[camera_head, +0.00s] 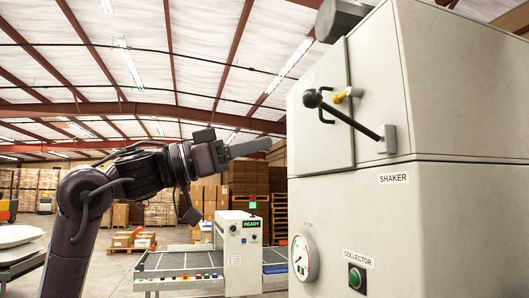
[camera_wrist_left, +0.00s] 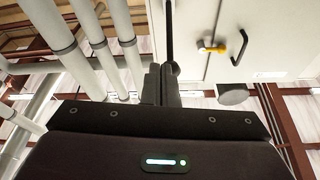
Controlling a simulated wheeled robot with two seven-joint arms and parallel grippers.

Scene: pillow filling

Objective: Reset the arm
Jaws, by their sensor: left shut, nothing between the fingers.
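My left gripper (camera_head: 266,146) is raised in the head view, its arm coming in from the left. Its fingers are closed with nothing between them and point right, toward the grey shaker cabinet (camera_head: 465,120). In the head view they appear left of the cabinet's lever (camera_head: 350,122), which has a black ball knob, and I see no grip on it. In the left wrist view the closed fingers (camera_wrist_left: 161,72) overlap the lower end of a dark bar, with the pale cabinet front (camera_wrist_left: 272,25) behind; contact cannot be told. My right gripper is not in view.
A yellow-handled valve (camera_head: 348,95) sits by the lever. Below are a gauge (camera_head: 304,258) and a green collector button (camera_head: 356,278). A conveyor with a READY box (camera_head: 241,250) stands behind. White pillows (camera_head: 18,237) lie at left. White pipes (camera_wrist_left: 95,45) show in the wrist view.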

